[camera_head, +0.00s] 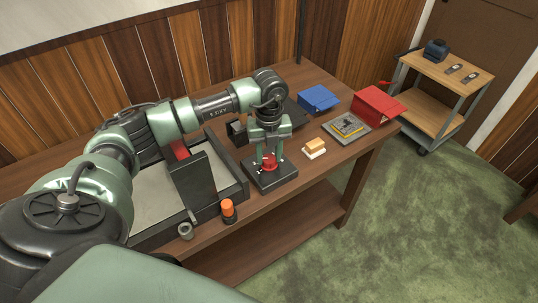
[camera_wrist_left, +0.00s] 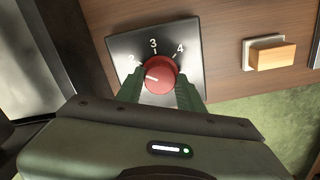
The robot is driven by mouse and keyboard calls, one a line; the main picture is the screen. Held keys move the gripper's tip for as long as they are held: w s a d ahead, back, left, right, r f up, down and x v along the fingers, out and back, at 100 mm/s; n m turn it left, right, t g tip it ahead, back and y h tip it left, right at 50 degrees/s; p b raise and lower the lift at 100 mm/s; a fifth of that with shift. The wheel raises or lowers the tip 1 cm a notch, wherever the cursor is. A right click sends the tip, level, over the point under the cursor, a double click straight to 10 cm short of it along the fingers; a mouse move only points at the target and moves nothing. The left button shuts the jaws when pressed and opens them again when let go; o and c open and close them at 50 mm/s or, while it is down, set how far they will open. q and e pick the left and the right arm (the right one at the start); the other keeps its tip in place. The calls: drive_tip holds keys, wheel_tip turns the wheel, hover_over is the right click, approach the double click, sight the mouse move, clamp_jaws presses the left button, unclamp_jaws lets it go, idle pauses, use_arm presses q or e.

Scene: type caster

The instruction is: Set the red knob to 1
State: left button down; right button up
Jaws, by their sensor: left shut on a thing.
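The red knob (camera_head: 270,165) sits on a dark square box (camera_head: 272,181) near the table's front edge. My left gripper (camera_head: 268,155) points down from above and is shut on the knob, one finger on each side. In the left wrist view the knob (camera_wrist_left: 160,77) shows between the green fingers (camera_wrist_left: 160,88). The numbers 2, 3 and 4 show on the dial plate (camera_wrist_left: 130,45). The knob's white mark points left, below the 2. The left finger covers the plate there, so no 1 shows. My right gripper is not in view.
A grey-bottomed tray (camera_head: 150,200) with a dark upright panel (camera_head: 192,185) lies left of the box. An orange-topped button (camera_head: 228,210) and an orange-and-white block (camera_head: 315,147) stand nearby. Blue (camera_head: 318,99) and red (camera_head: 377,105) boxes stand farther right. A cart (camera_head: 440,90) stands beyond.

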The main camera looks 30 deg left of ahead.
sight(269, 158)
use_arm(q)
drive_tip(key=n, duration=0.3)
drive_tip(key=shift+w+r+n, duration=0.1)
drive_tip(key=shift+n, duration=0.3)
drive_tip(key=n, duration=0.4)
drive_tip(key=shift+a+n, duration=0.1)
drive_tip(key=shift+n, duration=0.2)
drive_tip(key=c, duration=0.9)
unclamp_jaws()
wheel_tip(269, 158, up, 8)
drive_tip(key=shift+f+b, duration=0.1)
drive_tip(key=shift+b, duration=0.55)
drive_tip(key=shift+f, duration=0.15)
